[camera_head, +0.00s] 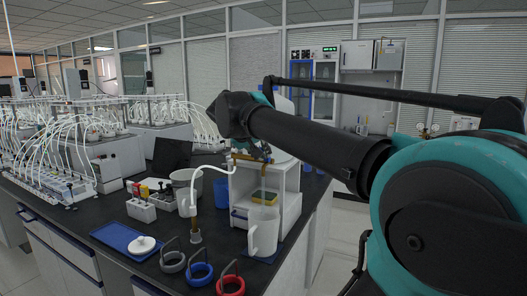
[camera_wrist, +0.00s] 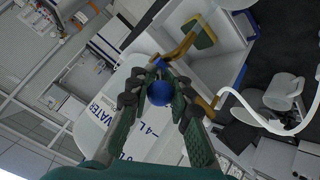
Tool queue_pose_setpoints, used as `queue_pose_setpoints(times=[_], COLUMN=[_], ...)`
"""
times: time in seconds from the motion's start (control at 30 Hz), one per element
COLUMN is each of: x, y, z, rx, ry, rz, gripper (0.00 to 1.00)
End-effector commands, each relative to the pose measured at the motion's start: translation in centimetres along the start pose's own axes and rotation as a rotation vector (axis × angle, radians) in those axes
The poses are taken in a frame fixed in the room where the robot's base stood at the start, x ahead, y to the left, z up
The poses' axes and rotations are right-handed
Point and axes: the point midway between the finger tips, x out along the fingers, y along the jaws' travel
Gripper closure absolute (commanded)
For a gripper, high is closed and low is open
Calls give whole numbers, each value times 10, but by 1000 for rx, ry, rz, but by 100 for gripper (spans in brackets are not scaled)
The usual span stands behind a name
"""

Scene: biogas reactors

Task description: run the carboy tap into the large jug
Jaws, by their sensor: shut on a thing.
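The large jug (camera_head: 263,232), pale with a handle on its left, stands on the bench in front of the white stand (camera_head: 289,203). The white carboy (camera_head: 284,146) stands on the stand, mostly hidden by my arm. Its lettering, "WATER" and "4 L", shows in the wrist view (camera_wrist: 110,118). My gripper (camera_wrist: 160,92) is shut on the blue tap knob (camera_wrist: 160,94) at the carboy's front. Brass-coloured tap parts (camera_head: 247,157) show beside my gripper in the head view. I cannot tell whether water runs or how full the jug is.
A white tube (camera_head: 207,169) rises just left of the stand. A blue tray (camera_head: 119,238) and grey, blue (camera_head: 200,274) and red (camera_head: 231,286) rings lie at the front.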

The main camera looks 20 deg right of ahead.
Motion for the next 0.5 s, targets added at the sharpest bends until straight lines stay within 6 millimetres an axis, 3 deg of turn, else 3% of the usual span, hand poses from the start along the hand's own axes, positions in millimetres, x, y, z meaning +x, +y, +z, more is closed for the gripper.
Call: queue_pose_setpoints(times=[0.5], x=[2], y=[-8], z=[12], rx=[0], ry=[225], rz=[151], gripper=[100])
